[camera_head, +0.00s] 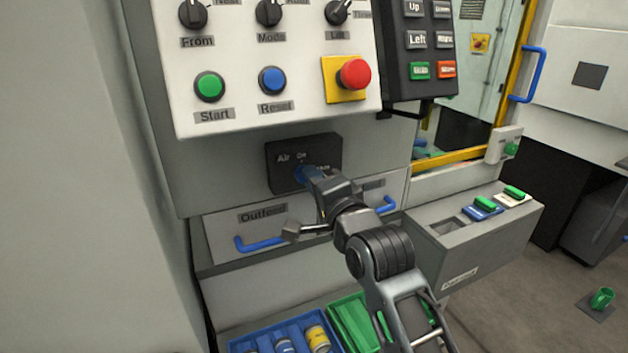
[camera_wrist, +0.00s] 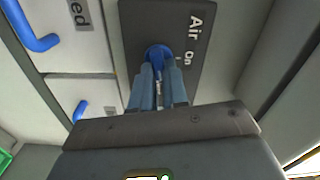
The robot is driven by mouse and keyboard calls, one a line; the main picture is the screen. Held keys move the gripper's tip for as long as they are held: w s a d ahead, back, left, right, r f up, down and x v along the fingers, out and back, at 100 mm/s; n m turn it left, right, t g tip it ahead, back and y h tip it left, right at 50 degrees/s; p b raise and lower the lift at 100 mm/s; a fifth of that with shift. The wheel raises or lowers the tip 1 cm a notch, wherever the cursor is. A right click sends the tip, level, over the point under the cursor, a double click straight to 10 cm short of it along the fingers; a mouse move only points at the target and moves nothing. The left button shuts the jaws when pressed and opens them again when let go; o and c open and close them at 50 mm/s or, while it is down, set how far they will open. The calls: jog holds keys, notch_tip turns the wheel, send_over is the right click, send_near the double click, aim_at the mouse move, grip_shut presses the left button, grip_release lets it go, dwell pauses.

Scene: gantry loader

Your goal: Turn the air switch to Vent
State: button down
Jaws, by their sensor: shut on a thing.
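The air switch is a blue knob (camera_wrist: 158,54) on a dark panel (camera_head: 279,176) labelled "Air" and "On", below the white control panel. A second label to the right of the knob is mostly covered by my gripper in the head view. My gripper (camera_head: 312,180) reaches up to the panel from the lower right. In the wrist view its two fingers (camera_wrist: 158,82) are closed around the blue knob, with the knob's round base showing just beyond the fingertips. The knob's exact pointing direction is hidden by the fingers.
The Outfeed drawer (camera_head: 262,213) with a blue handle (camera_head: 262,245) lies just below my gripper. A red emergency button (camera_head: 354,74) and other knobs sit on the white panel (camera_head: 240,125) above. A grey box (camera_head: 470,245) stands to the right, with blue and green bins (camera_head: 348,325) below.

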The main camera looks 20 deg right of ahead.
jog(key=shift+f+m, duration=0.15)
jog(key=shift+m, duration=0.95)
jog(key=c, duration=1.1)
grip_release()
jog(key=shift+c, duration=0.2)
jog(key=s+b, duration=0.1)
jog(key=s, duration=0.6)
jog(key=shift+s+b, duration=0.3)
jog(key=shift+s, duration=0.1)
